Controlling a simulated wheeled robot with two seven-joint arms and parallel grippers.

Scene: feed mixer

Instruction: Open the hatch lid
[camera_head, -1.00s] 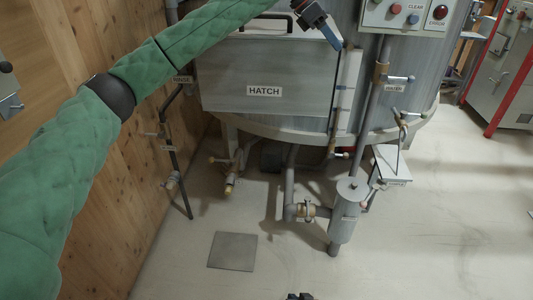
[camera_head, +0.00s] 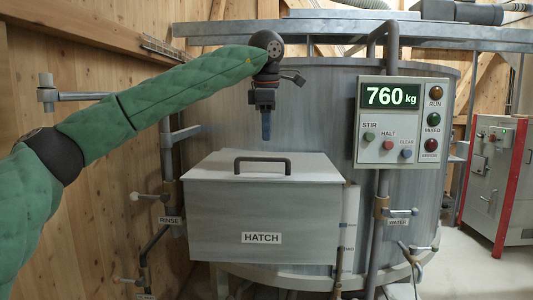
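The hatch (camera_head: 220,215) is a grey box on the front of the mixer tank, with a HATCH label on its front. Its lid (camera_head: 315,168) lies flat and closed on top. A dark bar handle (camera_head: 262,160) stands up from the lid. My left gripper (camera_head: 266,138) points down above the handle, with a clear gap between them. Its blue fingers show edge-on, so I cannot tell whether they are apart. My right gripper is out of view.
A control panel (camera_head: 390,155) reading 760 kg is on the tank, right of the hatch. Pipes and valves marked RINSE (camera_head: 170,220) and WATER (camera_head: 398,222) flank the hatch. A grey cabinet with red edges (camera_head: 500,170) stands at far right.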

